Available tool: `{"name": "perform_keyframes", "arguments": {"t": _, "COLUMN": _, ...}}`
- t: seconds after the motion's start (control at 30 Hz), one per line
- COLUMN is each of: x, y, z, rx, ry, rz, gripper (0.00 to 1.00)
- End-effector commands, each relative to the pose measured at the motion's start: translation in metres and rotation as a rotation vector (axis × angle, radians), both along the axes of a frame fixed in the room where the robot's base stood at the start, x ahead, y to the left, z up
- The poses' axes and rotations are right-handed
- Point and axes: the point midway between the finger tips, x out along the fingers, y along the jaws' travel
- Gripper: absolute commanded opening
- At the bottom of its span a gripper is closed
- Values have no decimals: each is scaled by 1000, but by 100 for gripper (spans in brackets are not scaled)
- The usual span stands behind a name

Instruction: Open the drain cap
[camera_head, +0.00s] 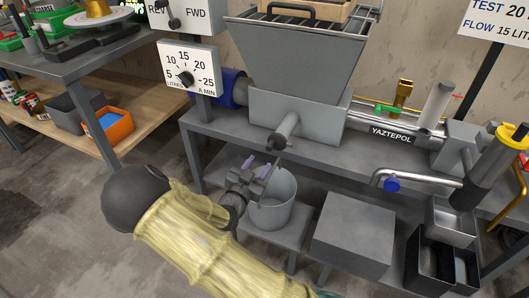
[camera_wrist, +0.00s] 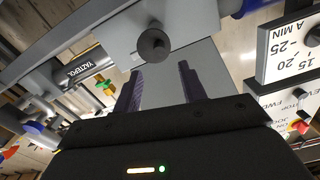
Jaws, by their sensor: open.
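The drain cap (camera_head: 278,141) is the dark round end of a short grey pipe (camera_head: 288,125). The pipe sticks out of the front of the grey box under the hopper. In the wrist view the cap (camera_wrist: 153,44) faces me, just beyond the fingertips and roughly centred between them. My gripper (camera_head: 260,166) is open and empty, just below and left of the cap in the head view. In the wrist view its two purple-grey fingers (camera_wrist: 159,72) stand apart, with no visible contact with the cap.
A grey bucket (camera_head: 270,212) stands on the lower shelf below the pipe, partly behind my gripper. The hopper (camera_head: 298,55) is above. A dial panel (camera_head: 188,70) is to the left. A grey block (camera_head: 352,238) and a bent pipe (camera_head: 420,176) are to the right.

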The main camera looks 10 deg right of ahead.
Motion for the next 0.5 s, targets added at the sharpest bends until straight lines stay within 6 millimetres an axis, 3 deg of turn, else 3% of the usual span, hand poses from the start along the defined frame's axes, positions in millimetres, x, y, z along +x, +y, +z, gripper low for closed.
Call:
{"name": "perform_keyframes", "arguments": {"t": 0.3, "x": 46, "y": -35, "z": -2, "rx": -1, "ry": -1, "rz": -2, "gripper": 41}}
{"name": "perform_keyframes", "arguments": {"t": 0.5, "x": 66, "y": -49, "z": -1, "rx": -1, "ry": -1, "rz": -1, "gripper": 41}}
